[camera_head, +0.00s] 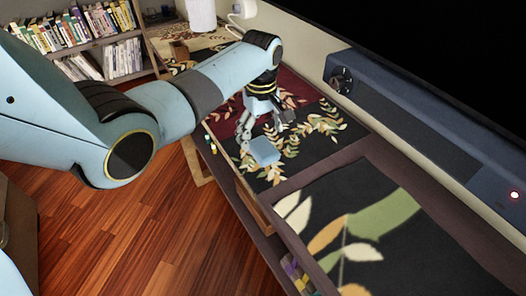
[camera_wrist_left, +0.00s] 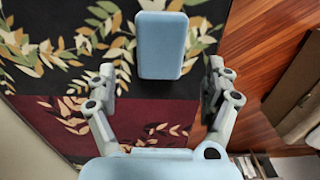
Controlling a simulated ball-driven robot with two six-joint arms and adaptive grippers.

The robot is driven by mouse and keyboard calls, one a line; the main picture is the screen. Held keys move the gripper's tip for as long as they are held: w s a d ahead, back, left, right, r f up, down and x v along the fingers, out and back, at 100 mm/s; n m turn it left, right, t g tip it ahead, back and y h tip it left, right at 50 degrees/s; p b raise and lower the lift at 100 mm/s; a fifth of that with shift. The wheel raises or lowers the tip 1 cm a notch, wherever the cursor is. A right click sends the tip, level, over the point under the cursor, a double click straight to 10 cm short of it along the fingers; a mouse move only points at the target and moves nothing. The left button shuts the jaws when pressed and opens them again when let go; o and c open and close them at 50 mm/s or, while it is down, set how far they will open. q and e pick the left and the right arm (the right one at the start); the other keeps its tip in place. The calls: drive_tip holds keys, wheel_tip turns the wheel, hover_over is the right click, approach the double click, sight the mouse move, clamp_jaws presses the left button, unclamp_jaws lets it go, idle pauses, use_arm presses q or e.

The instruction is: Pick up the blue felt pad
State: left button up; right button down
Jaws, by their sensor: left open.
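The blue felt pad (camera_head: 265,151) is a small light-blue block lying on a dark, leaf-patterned mat on the long shelf top. It also shows in the left wrist view (camera_wrist_left: 162,45), near the top middle. My left gripper (camera_head: 263,131) is open and empty just behind the pad in the head view. In the left wrist view its two fingers (camera_wrist_left: 162,80) are spread wide to either side, with the pad beyond the fingertips and between their lines. No contact with the pad shows. My right gripper is not in view.
A dark soundbar-like box (camera_head: 420,120) runs along the wall at the right. More leaf-patterned mats (camera_head: 350,225) cover the shelf top. A bookshelf (camera_head: 90,45) is at the upper left; the wood floor (camera_head: 165,225) lies below.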

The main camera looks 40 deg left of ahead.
sight(261, 145)
use_arm(q)
wheel_tip(261, 145, down, 5)
drive_tip(key=shift+f+b, duration=0.1)
drive_tip(key=shift+b, duration=0.55)
drive_tip(key=c, duration=1.4)
drive_tip(key=shift+o, duration=0.2)
drive_tip(key=shift+r+p, duration=0.8)
drive_tip(key=shift+r, duration=1.6)
drive_tip(key=d+r, duration=0.6)
drive_tip(key=d, duration=0.5)
drive_tip(key=shift+d+r+p, duration=0.25)
drive_tip(key=shift+d+p, duration=0.15)
